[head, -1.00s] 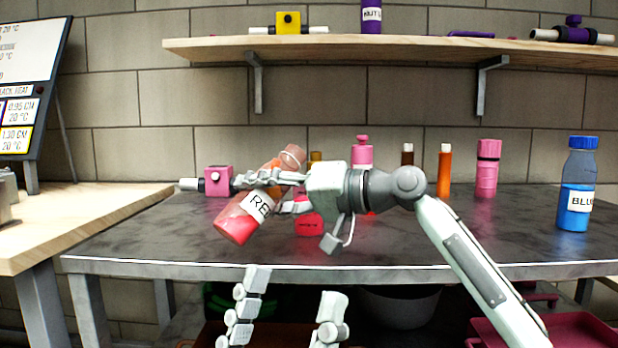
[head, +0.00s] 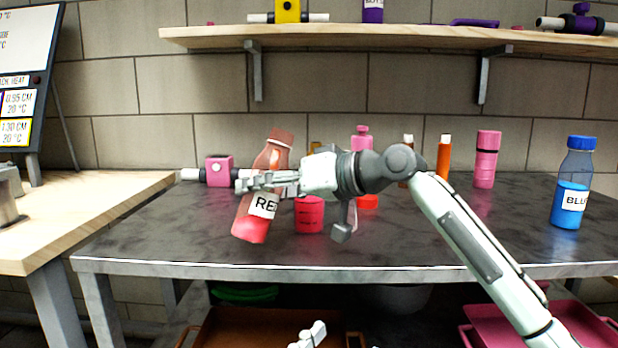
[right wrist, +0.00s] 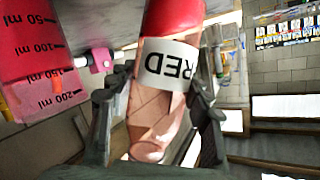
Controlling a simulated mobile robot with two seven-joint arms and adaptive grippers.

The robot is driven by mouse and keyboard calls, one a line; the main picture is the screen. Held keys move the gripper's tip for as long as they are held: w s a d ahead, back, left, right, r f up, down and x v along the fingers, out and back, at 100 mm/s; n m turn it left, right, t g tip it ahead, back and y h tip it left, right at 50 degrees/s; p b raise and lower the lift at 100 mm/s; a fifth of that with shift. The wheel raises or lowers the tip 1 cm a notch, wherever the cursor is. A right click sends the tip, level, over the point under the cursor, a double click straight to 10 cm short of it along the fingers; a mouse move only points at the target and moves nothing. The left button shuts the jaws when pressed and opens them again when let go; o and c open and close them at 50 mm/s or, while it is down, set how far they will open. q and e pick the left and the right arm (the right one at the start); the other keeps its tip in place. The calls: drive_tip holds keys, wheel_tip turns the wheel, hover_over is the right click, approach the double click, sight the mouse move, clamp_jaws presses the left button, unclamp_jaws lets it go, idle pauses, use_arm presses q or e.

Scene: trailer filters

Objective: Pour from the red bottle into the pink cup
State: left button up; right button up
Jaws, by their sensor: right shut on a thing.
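The red bottle (head: 250,229) has a white RED label and red liquid in its lower part. It leans slightly, its top to the right, just left of the pink cup. My right gripper (head: 248,183) is shut around it; in the right wrist view the fingers (right wrist: 158,82) lie on both sides of the bottle (right wrist: 160,105). The pink cup (head: 309,216) stands upright on the table below my right gripper; its ml marks show in the right wrist view (right wrist: 40,50). Only a small part of my left gripper (head: 312,336) shows at the bottom edge.
A wooden shelf (head: 400,37) hangs above. The table's front is clear.

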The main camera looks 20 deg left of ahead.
sight(268, 160)
drive_tip(key=shift+s+r+n+t+h+p, duration=0.15)
drive_tip(key=shift+n+t+h+p, duration=0.2)
drive_tip(key=shift+n+p, duration=0.5)
drive_tip(key=shift+a+f+n+t+h+p, duration=0.1)
drive_tip(key=shift+f+n+t+h+p, duration=0.1)
drive_tip(key=shift+n+t+h+p, duration=0.45)
use_arm(q)
drive_tip(key=s+a+f+g+y, duration=0.1)
drive_tip(key=a+f+g+y, duration=0.3)
drive_tip(key=f, duration=0.4)
drive_tip(key=s+a+f+g+y, duration=0.1)
drive_tip(key=s+a+f+g, duration=0.1)
drive_tip(key=a+f+g, duration=0.5)
use_arm(e)
drive_tip(key=shift+n+p, duration=0.3)
wheel_tip(268, 160, up, 5)
drive_tip(key=p, duration=0.5)
use_arm(q)
drive_tip(key=r+t, duration=0.1)
drive_tip(key=r, duration=0.1)
drive_tip(key=d+r+t, duration=0.1)
drive_tip(key=shift+w+d+r+n, duration=0.1)
drive_tip(key=shift+w+r+n, duration=0.1)
drive_tip(key=shift+r+n, duration=0.2)
use_arm(e)
drive_tip(key=shift+f, duration=0.15)
